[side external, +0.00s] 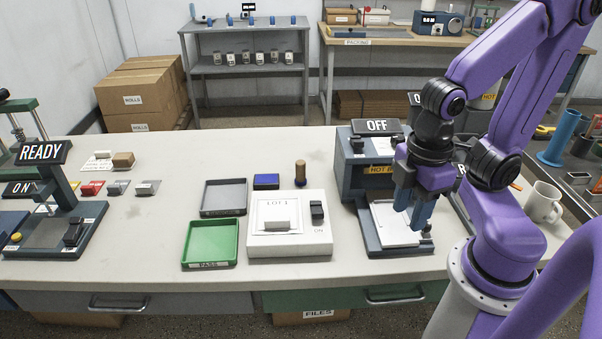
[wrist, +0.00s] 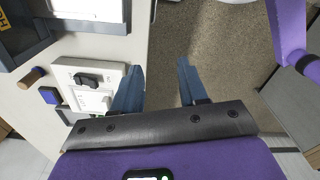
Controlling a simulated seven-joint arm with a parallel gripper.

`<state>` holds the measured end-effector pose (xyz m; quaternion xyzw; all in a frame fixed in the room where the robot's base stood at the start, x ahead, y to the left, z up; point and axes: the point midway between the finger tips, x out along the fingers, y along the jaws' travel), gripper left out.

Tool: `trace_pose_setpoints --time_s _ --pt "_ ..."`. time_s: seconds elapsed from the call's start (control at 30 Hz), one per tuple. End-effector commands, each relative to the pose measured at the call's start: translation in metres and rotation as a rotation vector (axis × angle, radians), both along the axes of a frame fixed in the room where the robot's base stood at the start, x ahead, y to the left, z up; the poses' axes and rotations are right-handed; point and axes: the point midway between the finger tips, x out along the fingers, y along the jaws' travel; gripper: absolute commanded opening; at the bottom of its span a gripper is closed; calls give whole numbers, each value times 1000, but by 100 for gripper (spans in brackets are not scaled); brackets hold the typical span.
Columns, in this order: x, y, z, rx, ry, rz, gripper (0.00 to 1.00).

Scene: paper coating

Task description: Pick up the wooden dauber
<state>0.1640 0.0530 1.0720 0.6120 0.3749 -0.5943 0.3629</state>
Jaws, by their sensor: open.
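The wooden dauber (side external: 300,172) is a brown, upright cylinder on the table, just right of a blue pad (side external: 266,181) and behind the white LOT 1 device. In the wrist view the dauber (wrist: 32,77) shows at the far left, outside the fingers, with the blue pad (wrist: 48,96) beside it. My gripper (side external: 412,215) is open and empty. It hangs well to the right of the dauber, in front of the machine with the OFF sign. Its two blue fingers (wrist: 160,68) point past the table's edge in the wrist view, with nothing between them.
The OFF machine (side external: 358,175) holds a white sheet (side external: 394,224) below my gripper. The LOT 1 device (side external: 289,238), a grey tray (side external: 224,211) and a green PASS tray (side external: 210,243) stand left of it. A READY press (side external: 85,229) is far left. A mug (side external: 543,203) stands right.

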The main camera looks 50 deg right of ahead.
Motion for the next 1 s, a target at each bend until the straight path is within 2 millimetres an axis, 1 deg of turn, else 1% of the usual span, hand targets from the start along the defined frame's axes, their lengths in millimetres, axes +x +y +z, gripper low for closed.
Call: trace_pose_setpoints --time_s 0.07,0.1,0.13,0.43,0.57,0.67,0.83,1.0 --pt "0 0 0 0 0 0 43" --pt "0 0 0 0 0 0 56" --pt "0 0 0 0 0 0 62" --pt "1 1 0 0 0 -9 62" --pt "14 6 3 -1 3 -102 62" --pt "36 14 7 -1 5 -255 62" --pt "85 25 13 -2 12 -592 62" --pt "137 28 17 -1 17 -929 62"
